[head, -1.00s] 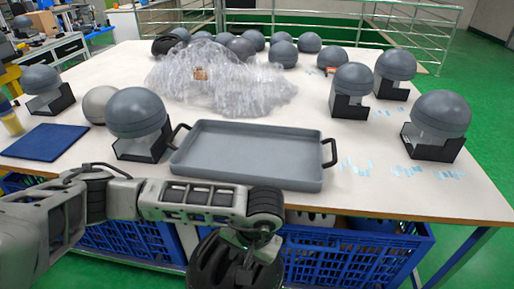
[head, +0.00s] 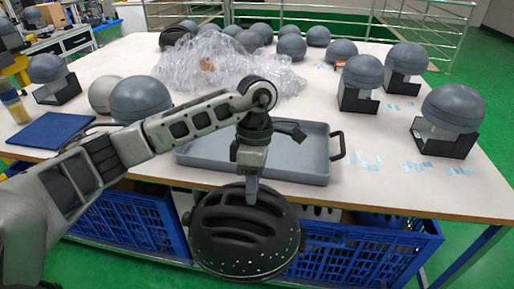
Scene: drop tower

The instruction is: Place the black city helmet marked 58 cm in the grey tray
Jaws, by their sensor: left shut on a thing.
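My left gripper (head: 252,185) is shut on a black helmet (head: 245,235) with vents and small pale dots along its rim. The helmet hangs below the gripper, in front of the table's front edge and lower than the tabletop in the picture. I cannot read any size mark on it. The grey tray (head: 310,178) lies on the table behind the gripper, with its left part hidden by my arm. The part of the tray that shows is empty. My right gripper is not in view.
Grey domes on black stands, such as one at the right (head: 450,108), stand around the tray. A heap of clear plastic wrap (head: 215,65) lies behind it. A blue mat (head: 50,130) is at the left. Blue crates (head: 365,258) stand below the table's front edge.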

